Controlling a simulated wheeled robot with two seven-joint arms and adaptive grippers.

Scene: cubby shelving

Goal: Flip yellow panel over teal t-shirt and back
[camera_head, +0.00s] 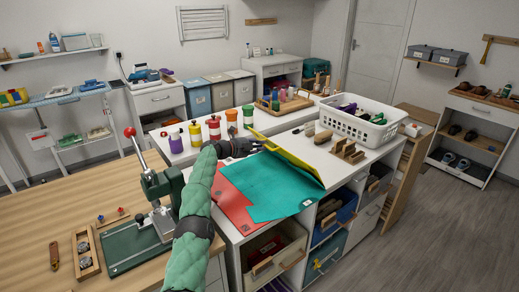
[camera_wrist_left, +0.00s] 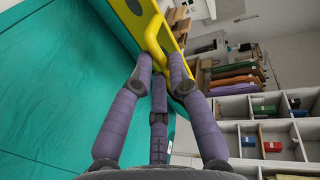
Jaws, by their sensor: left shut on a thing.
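The yellow panel (camera_head: 300,165) shows as a narrow, tilted strip along the far edge of the teal t-shirt (camera_head: 268,192) in the head view. The t-shirt lies spread over a red board (camera_head: 228,198) on the white counter. My left gripper (camera_head: 258,147) is at the panel's left part. In the left wrist view, my left gripper (camera_wrist_left: 160,65) is shut on the yellow handle of the panel (camera_wrist_left: 132,18), with teal cloth (camera_wrist_left: 60,85) beside it on the left. Part of the panel is hidden by the cloth and gripper. My right gripper is in neither view.
A white basket (camera_head: 355,127) and a wooden slotted rack (camera_head: 347,152) stand right of the panel. Several paint bottles (camera_head: 213,128) stand behind my left gripper. A green press (camera_head: 160,190) stands on the wooden table (camera_head: 30,215) to the left.

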